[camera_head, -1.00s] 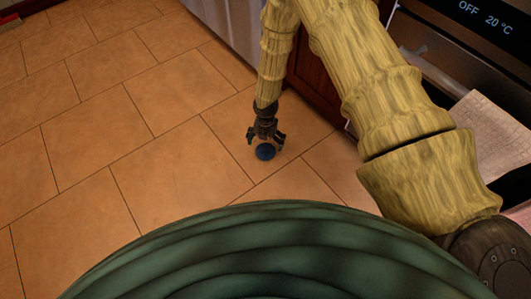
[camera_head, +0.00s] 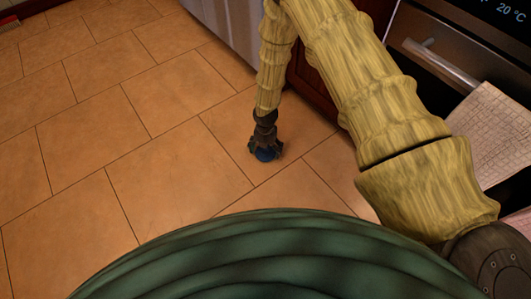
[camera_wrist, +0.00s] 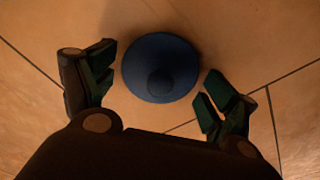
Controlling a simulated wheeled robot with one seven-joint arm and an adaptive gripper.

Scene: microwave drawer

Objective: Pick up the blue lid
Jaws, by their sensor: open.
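The blue lid (camera_head: 265,155) lies on the tiled floor, right below my gripper (camera_head: 265,149) in the head view. My gripper (camera_wrist: 158,92) is open, with one finger on the left of the lid and one on the right. A narrow gap shows between each finger and the lid's rim, so the fingers do not seem to be closed on it. The fingertips partly hide the lid in the head view.
Orange floor tiles (camera_head: 130,150) lie clear to the left. A dark brown cabinet (camera_head: 313,80) stands behind my arm. An oven with a metal handle (camera_head: 440,62) and a hanging pale towel (camera_head: 490,130) is at the right.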

